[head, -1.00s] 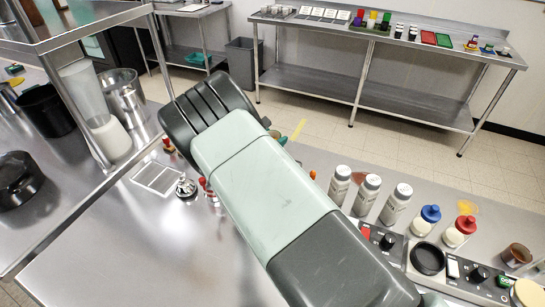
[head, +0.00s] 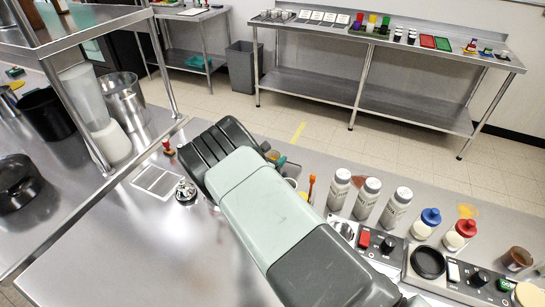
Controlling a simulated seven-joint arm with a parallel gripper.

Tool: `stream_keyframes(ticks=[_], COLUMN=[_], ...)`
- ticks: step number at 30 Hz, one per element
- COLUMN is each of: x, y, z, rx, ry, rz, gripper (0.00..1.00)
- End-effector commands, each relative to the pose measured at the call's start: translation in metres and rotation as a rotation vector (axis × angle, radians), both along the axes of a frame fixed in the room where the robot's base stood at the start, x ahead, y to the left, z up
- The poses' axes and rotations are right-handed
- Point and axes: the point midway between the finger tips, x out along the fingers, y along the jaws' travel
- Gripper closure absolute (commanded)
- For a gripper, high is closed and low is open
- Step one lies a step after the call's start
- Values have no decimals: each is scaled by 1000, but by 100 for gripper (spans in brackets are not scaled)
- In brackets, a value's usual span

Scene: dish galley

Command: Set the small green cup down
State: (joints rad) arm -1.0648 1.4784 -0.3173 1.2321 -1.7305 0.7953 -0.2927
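I cannot make out a small green cup on the near counter (head: 120,255). A small greenish item (head: 281,161) shows just beyond my arm, partly hidden, and I cannot tell what it is. My arm's pale green and dark grey links cross the middle of the view and cover part of the counter. My gripper's fingers do not show, so whether they hold anything is hidden. On the back table, a tray (head: 370,35) holds small coloured cups, too small to tell apart surely.
White bottles (head: 367,198), a blue-capped jar (head: 427,223) and a red-capped jar (head: 460,233) stand right of my arm, behind control panels (head: 378,245). A metal shelf post (head: 160,55) and steel container (head: 124,98) are at left.

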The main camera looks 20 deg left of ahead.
Motion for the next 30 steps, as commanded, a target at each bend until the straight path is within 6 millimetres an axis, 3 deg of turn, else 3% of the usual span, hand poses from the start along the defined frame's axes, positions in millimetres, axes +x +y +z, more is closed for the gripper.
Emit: stream_keyframes(ticks=[1,4,14,24,30], x=[0,0,-1,-45,-52], y=[0,0,0,5,5], z=[0,0,5,20,22], rx=[0,0,0,0,0], ry=[0,1,1,1,1], rz=[0,0,0,1,0], gripper=[26,13,13,13,13])
